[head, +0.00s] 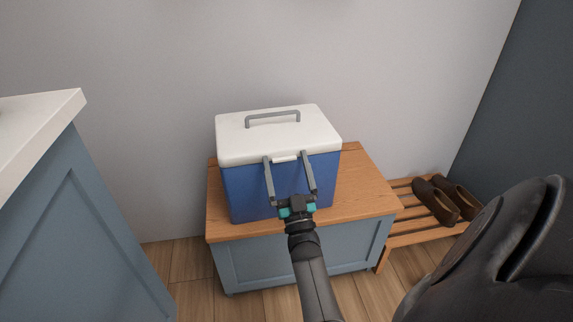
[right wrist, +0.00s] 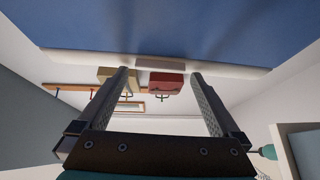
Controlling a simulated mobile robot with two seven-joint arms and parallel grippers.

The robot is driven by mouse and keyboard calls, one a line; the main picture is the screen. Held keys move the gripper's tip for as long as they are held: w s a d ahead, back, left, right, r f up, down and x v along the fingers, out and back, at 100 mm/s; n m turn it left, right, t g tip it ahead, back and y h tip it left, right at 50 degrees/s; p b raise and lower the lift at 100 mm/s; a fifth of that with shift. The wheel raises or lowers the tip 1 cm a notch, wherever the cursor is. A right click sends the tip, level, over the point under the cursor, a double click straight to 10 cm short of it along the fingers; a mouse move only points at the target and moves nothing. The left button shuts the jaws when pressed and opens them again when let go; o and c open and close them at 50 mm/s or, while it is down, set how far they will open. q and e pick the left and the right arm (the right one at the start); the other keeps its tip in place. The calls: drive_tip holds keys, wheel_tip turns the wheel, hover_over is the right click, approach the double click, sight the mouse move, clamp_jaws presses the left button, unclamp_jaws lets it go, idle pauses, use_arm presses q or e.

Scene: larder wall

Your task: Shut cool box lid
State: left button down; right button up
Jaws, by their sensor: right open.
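The cool box (head: 240,190) has a blue body and a white lid (head: 235,140) with a grey carry handle (head: 272,115) on top. The lid lies down level on the body, with no gap that I can see. A small pale tab (head: 285,157) sits at the lid's front edge. My right gripper (head: 286,155) is open, its fingertips at the front rim on either side of the tab; I cannot tell whether they touch. In the right wrist view the open fingers (right wrist: 160,73) reach towards the white lid edge and the blue body (right wrist: 160,28). My left gripper is not in view.
The box stands on a wooden-topped blue cabinet (head: 370,190). A slatted bench (head: 405,232) with brown shoes (head: 437,200) is at right. A pale counter (head: 40,120) is at left. The right wrist view shows a red case (right wrist: 167,83) and a tan box (right wrist: 112,77) beyond.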

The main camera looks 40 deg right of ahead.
drive_tip(key=shift+s+f, duration=0.1)
drive_tip(key=shift+f, duration=0.05)
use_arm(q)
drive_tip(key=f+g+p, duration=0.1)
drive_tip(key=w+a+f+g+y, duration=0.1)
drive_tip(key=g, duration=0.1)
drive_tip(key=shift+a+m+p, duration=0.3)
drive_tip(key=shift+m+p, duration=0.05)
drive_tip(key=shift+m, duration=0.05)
use_arm(e)
drive_tip(key=v, duration=1.5)
drive_tip(key=shift+a, duration=0.15)
